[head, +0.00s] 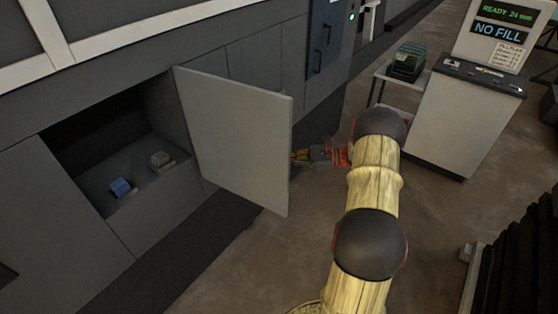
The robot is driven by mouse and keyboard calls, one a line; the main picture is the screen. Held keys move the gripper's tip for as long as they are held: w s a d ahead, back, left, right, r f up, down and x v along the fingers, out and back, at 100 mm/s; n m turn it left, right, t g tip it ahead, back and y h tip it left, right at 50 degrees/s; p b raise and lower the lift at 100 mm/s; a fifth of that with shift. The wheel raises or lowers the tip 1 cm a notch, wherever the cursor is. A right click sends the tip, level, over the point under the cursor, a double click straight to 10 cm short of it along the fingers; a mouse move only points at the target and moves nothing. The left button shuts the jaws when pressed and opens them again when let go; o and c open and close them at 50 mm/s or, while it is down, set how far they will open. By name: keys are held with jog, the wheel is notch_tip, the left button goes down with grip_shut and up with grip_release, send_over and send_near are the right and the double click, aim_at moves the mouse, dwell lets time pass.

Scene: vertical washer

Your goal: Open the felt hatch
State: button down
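The felt hatch (234,137) is a flat light-grey panel standing swung out from the dark machine front, hinged at its left side. The compartment (95,135) behind it is exposed, with a blue block (121,187) and a grey block (162,160) on its floor. My gripper (298,156) is at the hatch's free right edge, reaching in from the right. The hatch hides part of the fingertips, so I cannot tell whether they touch or grasp it.
A light-grey console (463,115) with a screen reading "NO FILL" stands at the right. Beside it a green box (407,62) rests on a small stand. A dark ribbed object (515,265) is at the lower right. Brown floor (270,265) lies clear in front of the hatch.

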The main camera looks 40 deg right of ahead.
jog(key=shift+f, duration=0.1)
jog(key=c, duration=2)
grip_release()
jog(key=shift+o, duration=0.2)
jog(key=v, duration=1.2)
jog(key=shift+s, duration=0.1)
